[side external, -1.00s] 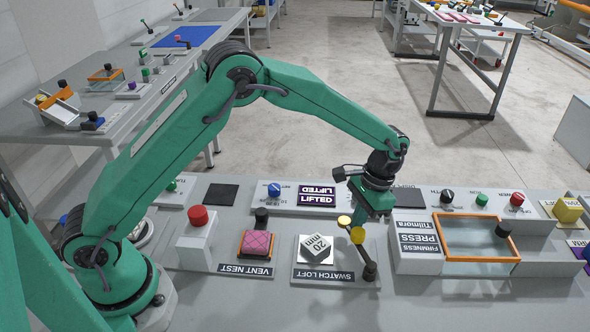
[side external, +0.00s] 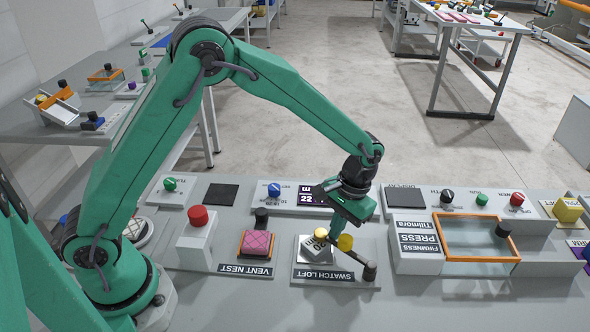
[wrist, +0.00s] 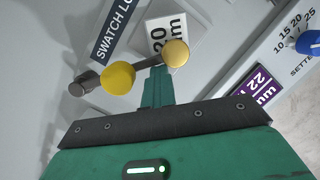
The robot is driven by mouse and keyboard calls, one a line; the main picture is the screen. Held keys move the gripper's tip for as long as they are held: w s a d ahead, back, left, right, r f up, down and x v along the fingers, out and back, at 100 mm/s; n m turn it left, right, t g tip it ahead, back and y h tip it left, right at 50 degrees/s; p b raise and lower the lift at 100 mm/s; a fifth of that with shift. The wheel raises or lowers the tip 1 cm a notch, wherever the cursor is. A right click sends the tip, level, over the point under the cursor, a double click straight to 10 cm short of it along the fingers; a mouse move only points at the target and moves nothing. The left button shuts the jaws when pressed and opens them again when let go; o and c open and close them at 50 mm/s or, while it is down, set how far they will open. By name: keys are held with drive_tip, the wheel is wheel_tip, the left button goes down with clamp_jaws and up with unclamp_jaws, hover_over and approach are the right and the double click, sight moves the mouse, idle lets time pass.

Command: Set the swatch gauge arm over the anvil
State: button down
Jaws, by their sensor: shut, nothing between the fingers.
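The swatch gauge arm (side external: 357,256) runs from a dark pivot post at the front right of the SWATCH LOFT plate (side external: 345,281) and bears two yellow knobs. Its end knob (side external: 321,233) is over the white block marked 20 mm (side external: 311,252) on the anvil spot, and covers part of it. The wrist view shows the end knob (wrist: 176,53) overlapping the block's edge (wrist: 158,30).
A display (side external: 308,195) behind the station reads 22, with mm in the wrist view. The VENT NEST (side external: 245,269) with a pink quilted swatch (side external: 257,243) lies to the left. The FIRMNESS PRESS (side external: 418,262) stands close on the right.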

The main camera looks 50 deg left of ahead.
drive_tip(key=shift+s+a, duration=0.1)
drive_tip(key=shift+a, duration=0.25)
drive_tip(key=shift+w, duration=0.95)
drive_tip(key=shift+w+a+r, duration=0.1)
drive_tip(key=shift+w+r, duration=0.15)
drive_tip(key=shift+w, duration=0.35)
drive_tip(key=shift+w+r, duration=0.25)
drive_tip(key=shift+w, duration=0.35)
drive_tip(key=v, duration=0.9)
drive_tip(key=shift+w+a, duration=0.15)
drive_tip(key=shift+a, duration=0.2)
